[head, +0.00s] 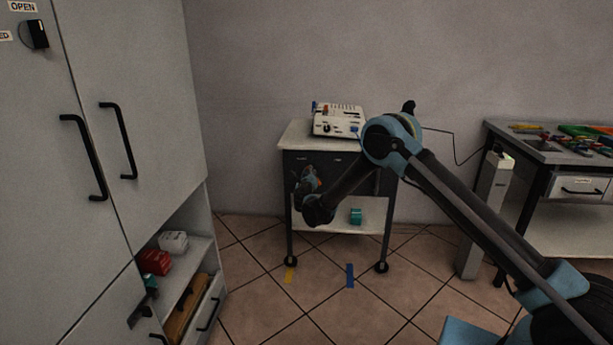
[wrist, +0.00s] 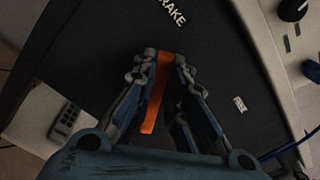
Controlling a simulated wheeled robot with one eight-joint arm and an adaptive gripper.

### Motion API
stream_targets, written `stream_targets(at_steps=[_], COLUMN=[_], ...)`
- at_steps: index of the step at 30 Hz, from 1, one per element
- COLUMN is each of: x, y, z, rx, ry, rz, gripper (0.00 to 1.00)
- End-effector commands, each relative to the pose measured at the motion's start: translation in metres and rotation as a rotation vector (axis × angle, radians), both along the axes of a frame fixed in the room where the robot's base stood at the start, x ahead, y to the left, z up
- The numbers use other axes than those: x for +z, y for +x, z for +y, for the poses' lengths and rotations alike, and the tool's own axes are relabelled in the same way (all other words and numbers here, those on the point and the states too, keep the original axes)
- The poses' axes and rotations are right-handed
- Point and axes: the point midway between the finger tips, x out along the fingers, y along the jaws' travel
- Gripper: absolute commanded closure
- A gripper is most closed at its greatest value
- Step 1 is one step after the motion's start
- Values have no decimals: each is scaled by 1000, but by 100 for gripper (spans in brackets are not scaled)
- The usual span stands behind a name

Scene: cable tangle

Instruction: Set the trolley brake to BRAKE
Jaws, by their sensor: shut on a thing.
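The trolley (head: 300,134) stands against the back wall, with a dark front panel below its pale top. In the wrist view, its dark panel (wrist: 215,60) fills the middle. An orange brake lever (wrist: 155,100) lies between the fingers of my gripper (wrist: 164,62), which is shut on it. The far end of the lever lies below a white label reading BRAKE (wrist: 171,12). A second, smaller label (wrist: 240,104) on the right is too blurred to read. In the head view, my gripper (head: 306,182) is at the trolley's front, and my arm hides part of the panel.
A white device with knobs (head: 338,120) stands on the trolley top; a teal object (head: 356,216) sits on its lower shelf. A grey cabinet (head: 150,60) is at left, a workbench (head: 540,150) at right. A thin cable (head: 457,150) hangs between.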

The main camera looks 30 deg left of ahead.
Motion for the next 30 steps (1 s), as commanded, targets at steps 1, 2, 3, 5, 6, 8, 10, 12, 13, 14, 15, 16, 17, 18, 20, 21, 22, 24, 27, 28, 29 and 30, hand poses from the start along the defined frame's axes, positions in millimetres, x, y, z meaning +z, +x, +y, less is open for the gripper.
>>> stream_targets(at_steps=[1, 2, 3, 5, 6, 8, 10, 12, 13, 14, 15, 16, 17, 18, 20, 21, 22, 24, 27, 28, 29, 30], x=[-1, -1, -1, -1, -1, -1, -1, -1, -1, -1, -1, -1, -1, -1, -1, -1, 0, 0, 0, 0, 0, 0], y=[-5, -5, -5, -5, -5, -5, -4, -4, -3, -2, -2, -1, 0, 0, 1, 1, 1, -1, -9, -12, -16, -22], z=[2, 2, 2, 2, 2, 2, 1, 1, 1, 0, 0, -1, -1, -1, -2, -2, -2, -3, -7, -10, -12, -15], rx=[7, 7, 7, 7, 7, 7, 7, 7, 6, 4, 4, 2, 2, 1, 0, 0, 0, -1, 0, 0, -1, 0], ry=[0, -1, -1, -1, -1, -1, -1, -1, -1, -1, -1, -1, -1, -1, -1, -1, -1, -1, -1, -1, -1, -1], rz=[1, 0, 0, 0, 0, 0, 0, 0, 0, 0, 0, 0, 0, 0, 0, 0, 0, -1, 0, 0, 0, 0], gripper=[100, 100, 100, 100, 100, 100, 83, 67, 67, 67, 67, 67, 67, 67, 67, 67, 67, 67, 67, 67, 67, 67])
